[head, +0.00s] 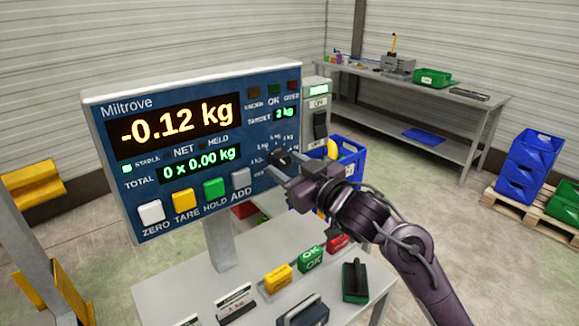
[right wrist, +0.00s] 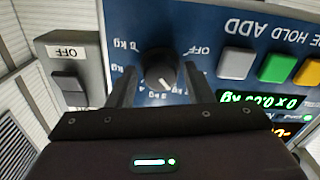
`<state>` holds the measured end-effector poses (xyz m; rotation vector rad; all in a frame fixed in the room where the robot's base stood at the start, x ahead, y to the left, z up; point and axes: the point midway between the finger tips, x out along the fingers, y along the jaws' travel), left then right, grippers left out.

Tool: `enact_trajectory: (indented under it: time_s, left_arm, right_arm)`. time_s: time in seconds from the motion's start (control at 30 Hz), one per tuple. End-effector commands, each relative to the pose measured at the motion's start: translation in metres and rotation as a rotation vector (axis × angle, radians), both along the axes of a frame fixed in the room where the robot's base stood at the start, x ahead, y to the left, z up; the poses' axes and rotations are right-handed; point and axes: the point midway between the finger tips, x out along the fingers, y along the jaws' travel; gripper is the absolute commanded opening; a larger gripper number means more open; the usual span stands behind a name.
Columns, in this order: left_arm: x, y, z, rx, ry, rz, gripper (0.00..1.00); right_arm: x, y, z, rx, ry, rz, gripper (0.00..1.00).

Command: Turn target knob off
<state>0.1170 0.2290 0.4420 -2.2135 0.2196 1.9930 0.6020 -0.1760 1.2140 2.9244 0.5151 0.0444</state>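The target knob (right wrist: 160,68) is a dark round dial on the blue indicator panel (head: 265,85), at its lower right. In the right wrist view, its white pointer mark is on the knob's lower right side, away from the "OFF" label (right wrist: 194,48). The small target readout (head: 284,112) shows 2 kg in green. My right gripper (right wrist: 160,84) is open, with one finger on each side of the knob and small gaps seeming to show. In the head view, the gripper (head: 279,171) partly covers the dial and its labels. My left gripper is not in view.
White, yellow, green and grey buttons (head: 241,180) line the panel's bottom edge. A grey box with a black rocker switch (head: 320,125) and an "OFF" label stands just right of the panel. Below, a table (head: 165,290) holds several small blocks. A blue crate (head: 350,157) is behind my gripper.

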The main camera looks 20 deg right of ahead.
Motion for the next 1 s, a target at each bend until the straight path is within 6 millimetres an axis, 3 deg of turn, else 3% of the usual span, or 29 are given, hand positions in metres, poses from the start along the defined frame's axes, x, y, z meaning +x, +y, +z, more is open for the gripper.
enact_trajectory:
  time_s: [0.03,0.27,0.63,1.0]
  left_arm:
    - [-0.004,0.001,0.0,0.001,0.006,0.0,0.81]
    - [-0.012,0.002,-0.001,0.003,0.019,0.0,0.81]
    - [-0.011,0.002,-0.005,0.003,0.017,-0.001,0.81]
    - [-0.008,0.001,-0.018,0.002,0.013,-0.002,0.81]
  right_arm:
    - [0.0,0.0,0.0,0.0,0.0,0.0,0.39]
    - [0.0,0.0,0.0,0.0,0.0,0.0,0.11]
    - [0.0,-0.001,0.0,-0.07,-0.026,-0.001,0.11]
    - [0.0,-0.001,-0.001,-0.348,-0.127,-0.001,0.11]
